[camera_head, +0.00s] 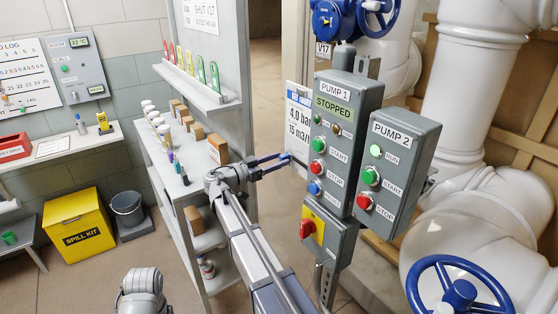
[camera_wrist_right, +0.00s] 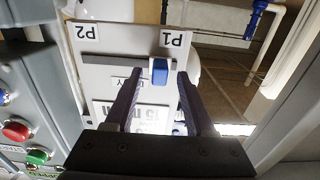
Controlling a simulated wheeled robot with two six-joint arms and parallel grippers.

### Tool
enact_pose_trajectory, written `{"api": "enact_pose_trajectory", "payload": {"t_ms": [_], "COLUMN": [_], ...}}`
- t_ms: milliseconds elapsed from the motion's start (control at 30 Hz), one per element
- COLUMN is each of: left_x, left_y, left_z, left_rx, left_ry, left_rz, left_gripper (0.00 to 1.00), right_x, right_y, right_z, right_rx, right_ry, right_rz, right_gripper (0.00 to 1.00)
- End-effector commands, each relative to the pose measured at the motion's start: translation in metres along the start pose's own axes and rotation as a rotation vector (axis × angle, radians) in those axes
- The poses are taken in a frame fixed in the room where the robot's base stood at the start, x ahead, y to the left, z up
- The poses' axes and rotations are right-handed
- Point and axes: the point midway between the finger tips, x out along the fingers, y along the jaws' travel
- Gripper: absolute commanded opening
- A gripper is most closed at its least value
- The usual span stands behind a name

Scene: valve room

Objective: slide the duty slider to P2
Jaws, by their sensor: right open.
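The duty slider (camera_wrist_right: 160,70) is a blue knob on a dark slot in a white panel (camera_wrist_right: 120,40), seen upside down in the right wrist view. The slot runs between the label P2 on the left and P1 on the right. The knob sits nearer the P1 end. My right gripper (camera_wrist_right: 158,78) is open, with its two fingers on either side of the knob in the picture; I cannot tell whether they touch it. In the head view my right gripper (camera_head: 284,161) reaches the lower left edge of the white panel (camera_head: 299,118).
The grey PUMP 1 box (camera_head: 343,140) and PUMP 2 box (camera_head: 396,170) stand just right of my right gripper. A shelf unit with bottles and small boxes (camera_head: 217,150) is close on its left. A blue handwheel (camera_head: 460,292) is at lower right.

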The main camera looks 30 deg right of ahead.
Motion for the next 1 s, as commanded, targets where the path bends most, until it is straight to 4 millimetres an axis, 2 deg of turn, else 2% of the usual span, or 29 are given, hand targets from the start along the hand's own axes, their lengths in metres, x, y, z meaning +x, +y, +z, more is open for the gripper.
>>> {"api": "enact_pose_trajectory", "payload": {"t_ms": [133,400,900,1000], "left_x": [0.0,0.0,0.0,0.0], "left_y": [0.0,0.0,0.0,0.0], "left_z": [0.0,0.0,0.0,0.0], "left_rx": [0.0,0.0,0.0,0.0], "left_ry": [0.0,0.0,0.0,0.0], "left_rz": [0.0,0.0,0.0,0.0], "left_gripper": [0.5,0.5,0.5,0.5], "right_x": [0.0077,0.0088,0.0085,0.0085], "right_y": [-0.0003,-0.0002,-0.0002,-0.0002], "right_z": [0.0001,0.0001,0.0001,0.0001], "right_rx": [0.0,0.0,0.0,0.0], "right_ry": [0.0,0.0,0.0,0.0], "right_rz": [-0.001,-0.001,-0.001,-0.001], "right_gripper": [0.55,0.55,0.0,0.0]}}
